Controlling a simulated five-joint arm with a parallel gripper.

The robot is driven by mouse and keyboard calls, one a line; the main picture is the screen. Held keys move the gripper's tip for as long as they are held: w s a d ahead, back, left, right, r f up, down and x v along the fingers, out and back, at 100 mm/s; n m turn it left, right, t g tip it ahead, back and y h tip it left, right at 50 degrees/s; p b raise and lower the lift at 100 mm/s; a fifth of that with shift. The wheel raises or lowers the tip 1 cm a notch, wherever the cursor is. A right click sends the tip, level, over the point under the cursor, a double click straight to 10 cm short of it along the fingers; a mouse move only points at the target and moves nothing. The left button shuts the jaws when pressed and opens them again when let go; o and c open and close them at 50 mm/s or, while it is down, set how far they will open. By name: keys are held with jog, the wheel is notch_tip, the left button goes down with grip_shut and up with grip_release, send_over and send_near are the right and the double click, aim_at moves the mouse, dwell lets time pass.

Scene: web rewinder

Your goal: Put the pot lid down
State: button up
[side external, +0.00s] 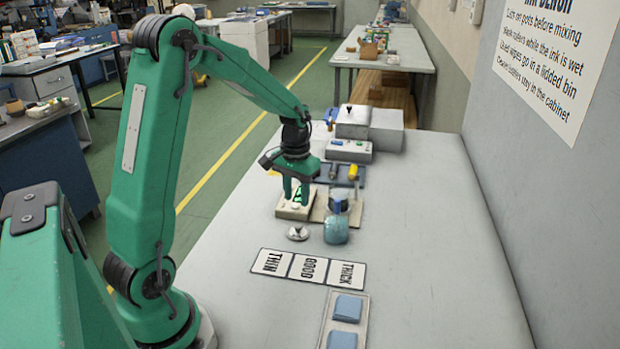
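A small round silver lid (297,233) with a dark mark or knob at its middle lies on the grey bench, left of a blue translucent pot (336,230). My gripper (296,196) points down over a small cream device (291,211), behind the lid and apart from it. Its two green fingers look spread, with a gap between them. No object shows clearly between them, and the fingertips are small in this view. A second small container (338,200), dark and silver, stands behind the blue pot.
Cards (304,267) reading THIN, GOOD and THICK lie in front of the lid. A tray (362,313) with blue pads lies nearer the camera. A grey instrument (348,151) and a tool rack (345,173) stand behind. The bench's right side is clear up to the wall.

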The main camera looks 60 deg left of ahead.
notch_tip(320, 180, up, 3)
dwell(0.3)
dwell(0.4)
jog(key=s+d+r+m+t, duration=0.2)
jog(key=s+d+r, duration=0.3)
jog(key=s+d, duration=0.2)
jog(key=s+d+r+m+t, duration=0.2)
jog(key=s+d+r+t, duration=0.1)
jog(key=s+d+r, duration=0.3)
jog(key=shift+s+d+m+t, duration=0.3)
jog(key=shift+s+d, duration=0.95)
jog(key=shift+d, duration=0.35)
